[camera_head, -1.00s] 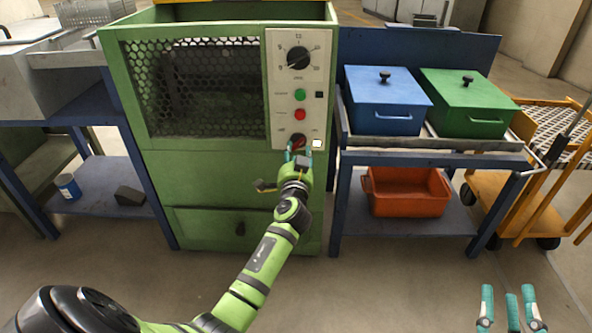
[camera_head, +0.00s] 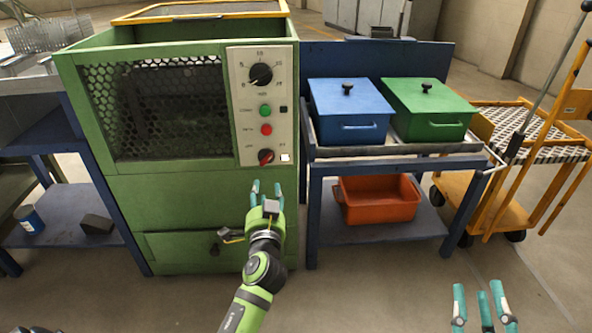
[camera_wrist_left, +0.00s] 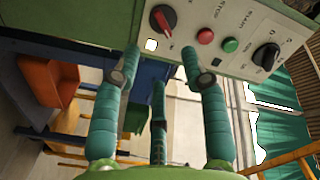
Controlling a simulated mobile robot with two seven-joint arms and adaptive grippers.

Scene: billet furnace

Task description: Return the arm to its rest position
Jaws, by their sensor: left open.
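My left arm (camera_head: 258,273) reaches up from the bottom of the head view. My left gripper (camera_head: 265,187) is open and empty, in front of the green furnace (camera_head: 190,190) and below its control panel (camera_head: 258,85). Its teal fingers (camera_wrist_left: 160,85) stand apart in the left wrist view, with nothing between them. The red rotary knob (camera_head: 265,157) is just above the fingertips in the head view. The knob also shows in the left wrist view (camera_wrist_left: 163,18), apart from the fingers. My right gripper (camera_head: 484,305) is at the bottom right with its fingers spread and empty.
A blue cart (camera_head: 393,164) at the right bears a blue box (camera_head: 350,112), a green box (camera_head: 430,108) and, below, an orange bin (camera_head: 378,200). A yellow trolley (camera_head: 470,190) stands farther right. Blue shelving (camera_head: 62,205) is at the left. The floor in front is clear.

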